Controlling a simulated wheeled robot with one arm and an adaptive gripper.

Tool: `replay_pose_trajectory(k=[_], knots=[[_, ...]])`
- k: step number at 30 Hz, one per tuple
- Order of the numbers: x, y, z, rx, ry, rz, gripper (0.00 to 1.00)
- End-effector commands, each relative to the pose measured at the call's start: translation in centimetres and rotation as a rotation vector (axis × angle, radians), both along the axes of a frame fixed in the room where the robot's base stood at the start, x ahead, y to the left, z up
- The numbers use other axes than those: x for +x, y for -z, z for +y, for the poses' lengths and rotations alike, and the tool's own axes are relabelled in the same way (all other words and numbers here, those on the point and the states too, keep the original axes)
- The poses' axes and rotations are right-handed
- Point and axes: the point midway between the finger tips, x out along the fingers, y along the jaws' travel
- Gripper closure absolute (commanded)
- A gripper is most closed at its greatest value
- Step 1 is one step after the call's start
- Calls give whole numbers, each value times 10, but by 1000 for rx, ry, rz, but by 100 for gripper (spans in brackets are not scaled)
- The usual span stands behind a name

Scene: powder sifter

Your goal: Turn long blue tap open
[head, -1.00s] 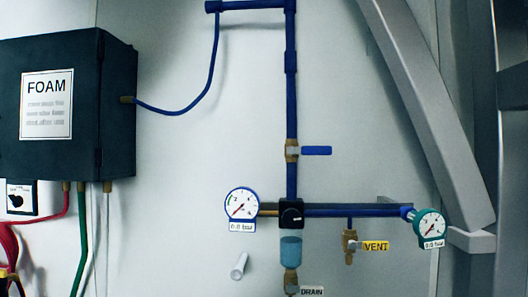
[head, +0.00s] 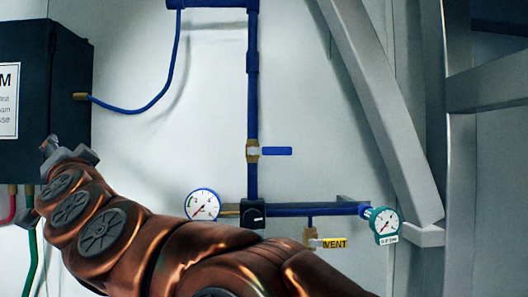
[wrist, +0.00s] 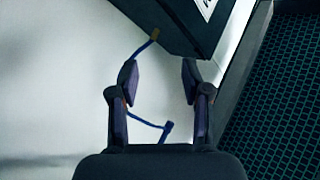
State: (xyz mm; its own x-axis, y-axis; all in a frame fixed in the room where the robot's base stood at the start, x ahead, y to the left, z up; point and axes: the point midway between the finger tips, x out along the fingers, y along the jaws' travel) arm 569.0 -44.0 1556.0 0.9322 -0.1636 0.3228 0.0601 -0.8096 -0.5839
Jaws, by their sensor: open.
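The long blue tap (head: 277,151) is a flat blue lever on a brass valve (head: 252,151) in the vertical blue pipe (head: 253,100). In the head view the lever lies horizontal, pointing right, across the pipe's line. My gripper (head: 50,143) is at the left in the head view, in front of the dark box, well to the left of the tap. In the wrist view my gripper (wrist: 160,78) is open and empty, with its two fingers apart. The tap's lever cannot be made out in the wrist view.
The dark FOAM box (head: 60,90) hangs at the left, close to my gripper. A thin blue hose (head: 150,105) loops from it. A slanted metal beam (head: 380,110) stands right.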

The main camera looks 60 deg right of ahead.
Motion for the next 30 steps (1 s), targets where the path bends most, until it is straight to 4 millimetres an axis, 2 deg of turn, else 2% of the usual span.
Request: replay_pose_trajectory(k=[1,3,7,11,12,15,18,21,25,30], knots=[[-5,-22,-22,48,61,-70,52],[-16,-48,-56,119,158,-161,52],[-49,-80,-123,258,358,-317,52],[-91,-89,-187,408,569,-439,52],[-105,-86,-206,455,639,-467,52],[-139,-72,-245,569,812,-527,52],[-170,-51,-271,668,967,-558,52],[-196,-31,-288,750,1093,-575,52],[-215,-12,-298,814,1197,-577,52],[-224,-3,-306,842,1247,-575,52]])
